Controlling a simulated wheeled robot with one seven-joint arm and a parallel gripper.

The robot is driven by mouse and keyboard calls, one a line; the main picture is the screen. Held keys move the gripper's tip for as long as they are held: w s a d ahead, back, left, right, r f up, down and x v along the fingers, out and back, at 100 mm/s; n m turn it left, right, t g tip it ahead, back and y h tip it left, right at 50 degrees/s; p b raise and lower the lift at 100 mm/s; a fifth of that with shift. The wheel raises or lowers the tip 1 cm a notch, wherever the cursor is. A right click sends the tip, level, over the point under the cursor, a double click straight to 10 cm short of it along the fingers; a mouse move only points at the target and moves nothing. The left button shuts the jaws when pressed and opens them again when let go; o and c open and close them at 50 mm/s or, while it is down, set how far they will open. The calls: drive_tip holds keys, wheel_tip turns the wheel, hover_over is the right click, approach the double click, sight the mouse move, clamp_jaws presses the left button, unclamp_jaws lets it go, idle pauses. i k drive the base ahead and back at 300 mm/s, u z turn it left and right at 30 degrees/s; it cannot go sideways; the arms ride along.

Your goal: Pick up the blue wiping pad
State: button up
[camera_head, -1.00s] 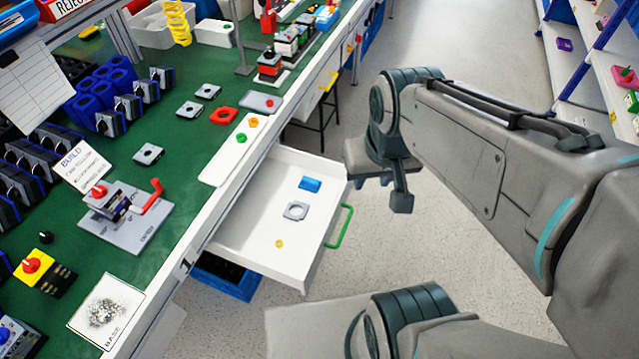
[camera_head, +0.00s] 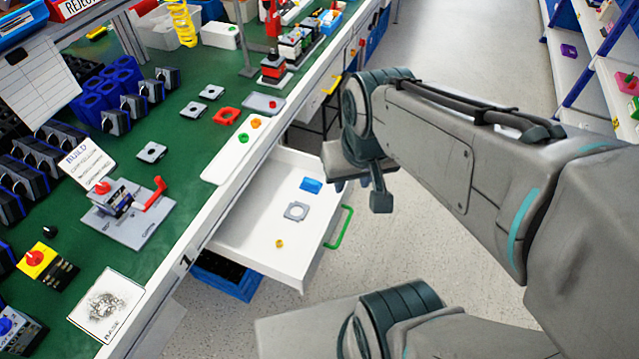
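The blue wiping pad (camera_head: 312,185) is a small blue block lying in the open white drawer (camera_head: 250,238), near its back right. My gripper (camera_head: 381,197) appears at the end of my arm, just right of the drawer and above the floor in this view. It is apart from the pad. Only a dark grey finger-like part of it shows clearly, and my arm hides the rest, so I cannot tell whether it is open or shut.
A grey plate with a hole (camera_head: 296,211) and a small yellow ring (camera_head: 280,243) also lie in the drawer. A green handle (camera_head: 340,228) is on its front. The green bench (camera_head: 185,190) holds many switch parts. White shelving (camera_head: 585,70) stands right, across open floor.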

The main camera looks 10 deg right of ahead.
sight(308, 185)
drive_tip(key=z, duration=1.4)
drive_tip(key=i, duration=0.6)
